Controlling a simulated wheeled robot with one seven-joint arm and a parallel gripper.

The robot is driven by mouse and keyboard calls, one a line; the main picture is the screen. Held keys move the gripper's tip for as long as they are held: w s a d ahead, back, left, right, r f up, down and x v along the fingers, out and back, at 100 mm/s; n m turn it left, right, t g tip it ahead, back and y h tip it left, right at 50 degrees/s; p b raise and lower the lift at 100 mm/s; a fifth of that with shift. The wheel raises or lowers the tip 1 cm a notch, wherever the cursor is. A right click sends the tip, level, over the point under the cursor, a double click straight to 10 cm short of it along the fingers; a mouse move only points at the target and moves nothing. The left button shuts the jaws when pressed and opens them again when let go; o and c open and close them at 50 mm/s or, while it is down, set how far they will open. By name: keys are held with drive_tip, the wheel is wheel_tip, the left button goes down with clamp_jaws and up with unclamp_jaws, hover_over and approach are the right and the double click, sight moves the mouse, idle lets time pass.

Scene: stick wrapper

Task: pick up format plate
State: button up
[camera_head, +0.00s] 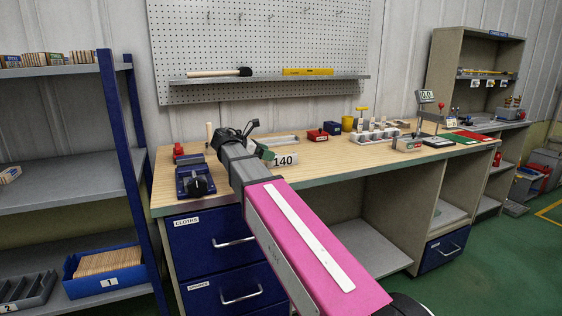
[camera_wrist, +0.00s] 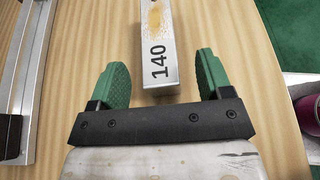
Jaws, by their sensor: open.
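The format plate (camera_wrist: 157,30) is a silver metal block marked 140, with a brown-orange stain on its top. In the wrist view it lies on the wooden bench, its 140 end towards me. My gripper (camera_wrist: 161,76) is open, with one green fingertip pad on each side of that end. Gaps show between both pads and the plate. In the head view the 140 face (camera_head: 284,160) shows just right of my gripper (camera_head: 258,152), and my arm and gripper hide part of the plate.
On the wooden bench (camera_head: 340,154), a blue vise-like device (camera_head: 194,181) stands left of my arm. A red box (camera_head: 317,135) and a grey holder with several pieces (camera_head: 376,134) stand to the right. A metal rail (camera_wrist: 32,70) lies left in the wrist view.

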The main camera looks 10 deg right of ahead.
sight(281, 160)
drive_tip(key=x, duration=0.3)
drive_tip(key=shift+w+d+f, duration=0.1)
drive_tip(key=shift+d+f, duration=0.05)
drive_tip(key=c, duration=1.2)
drive_tip(key=shift+c, duration=0.3)
